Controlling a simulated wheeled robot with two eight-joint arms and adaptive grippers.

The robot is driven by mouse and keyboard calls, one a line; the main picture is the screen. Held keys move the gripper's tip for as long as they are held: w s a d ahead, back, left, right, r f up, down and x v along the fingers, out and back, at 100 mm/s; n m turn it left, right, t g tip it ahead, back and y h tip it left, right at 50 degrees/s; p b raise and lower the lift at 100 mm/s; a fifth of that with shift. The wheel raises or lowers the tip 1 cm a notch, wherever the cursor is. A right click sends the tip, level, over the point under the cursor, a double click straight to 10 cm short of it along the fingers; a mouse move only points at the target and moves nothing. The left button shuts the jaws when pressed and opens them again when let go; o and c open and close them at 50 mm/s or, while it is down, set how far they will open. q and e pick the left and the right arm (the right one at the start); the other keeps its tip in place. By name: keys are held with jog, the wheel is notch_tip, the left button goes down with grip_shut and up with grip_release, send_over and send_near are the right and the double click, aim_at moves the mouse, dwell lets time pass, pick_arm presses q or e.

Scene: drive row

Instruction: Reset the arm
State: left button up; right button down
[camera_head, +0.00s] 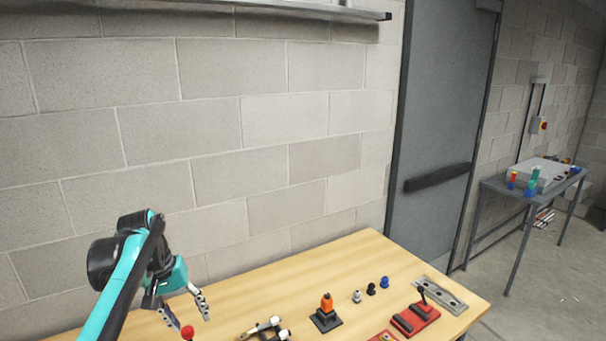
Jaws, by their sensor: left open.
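My left arm (128,275), teal and black, comes in from the lower left. My left gripper (190,320) is open over the left part of the wooden table, its fingers pointing down. A red ball-shaped knob (187,332) shows just below and between its fingertips. Nothing is visibly held; whether the fingers touch the knob cannot be told. My right gripper is not seen.
On the wooden table (375,262) stand a black-and-cream fixture (265,329), an orange-topped piece (326,308), several small knobs (371,289), a red lever device (416,318) and a metal plate (440,294). A block wall (200,150) rises behind. A second table (500,188) stands right.

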pick_arm(q)
jog(key=s+d+f+m+t+y+b, duration=0.1)
jog(key=s+d+f+t, duration=0.2)
jog(key=s+f, duration=0.4)
jog(key=s+d+f+m+t+y+b, duration=0.1)
jog(key=s+d+f, duration=0.4)
jog(key=s, duration=0.5)
notch_tip(320, 180, down, 2)
jog(key=shift+s+d+f+m+t+b, duration=0.1)
jog(key=shift+s+d+m+t+b, duration=0.25)
jog(key=shift+m+t+b, duration=0.6)
